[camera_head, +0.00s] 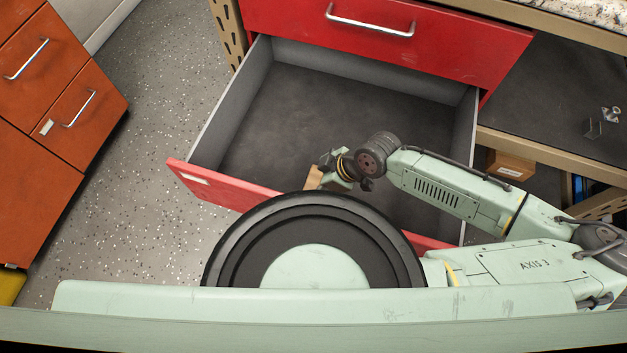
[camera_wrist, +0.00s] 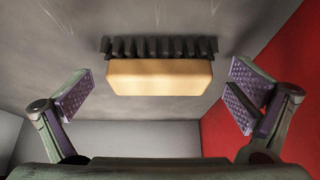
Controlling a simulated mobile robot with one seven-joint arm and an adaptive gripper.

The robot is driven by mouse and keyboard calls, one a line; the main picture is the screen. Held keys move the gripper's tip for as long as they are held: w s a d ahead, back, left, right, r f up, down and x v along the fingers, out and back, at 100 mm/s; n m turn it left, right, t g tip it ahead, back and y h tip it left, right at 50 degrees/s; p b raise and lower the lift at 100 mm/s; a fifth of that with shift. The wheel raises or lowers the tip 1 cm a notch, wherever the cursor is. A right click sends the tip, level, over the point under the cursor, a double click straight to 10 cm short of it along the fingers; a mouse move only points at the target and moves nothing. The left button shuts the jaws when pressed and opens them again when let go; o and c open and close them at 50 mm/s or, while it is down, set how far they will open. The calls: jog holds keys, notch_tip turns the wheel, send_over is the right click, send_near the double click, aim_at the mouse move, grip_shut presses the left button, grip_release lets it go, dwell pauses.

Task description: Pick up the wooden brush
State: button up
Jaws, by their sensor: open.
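The wooden brush (camera_wrist: 160,78) shows in the wrist view, a pale wooden block with a row of dark bristles along its upper side. It lies on the grey floor of the open drawer. The rest of the brush is hidden there by my gripper and body.
The open drawer (camera_head: 222,122) has grey walls and a red front panel (camera_head: 215,190); its visible floor is otherwise bare. A closed red drawer (camera_head: 400,40) is above it. A shelf (camera_head: 545,95) with small metal parts is at right. Orange cabinets (camera_head: 50,110) stand at left.

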aim_at(316, 181)
jog(key=shift+f, duration=0.1)
jog(key=c, duration=1.2)
jog(key=shift+r, duration=0.4)
jog(key=shift+c, duration=1.3)
notch_tip(316, 181, up, 9)
jog(key=shift+r, duration=0.15)
jog(key=o, duration=0.8)
jog(key=c, duration=0.4)
jog(key=shift+w, duration=0.1)
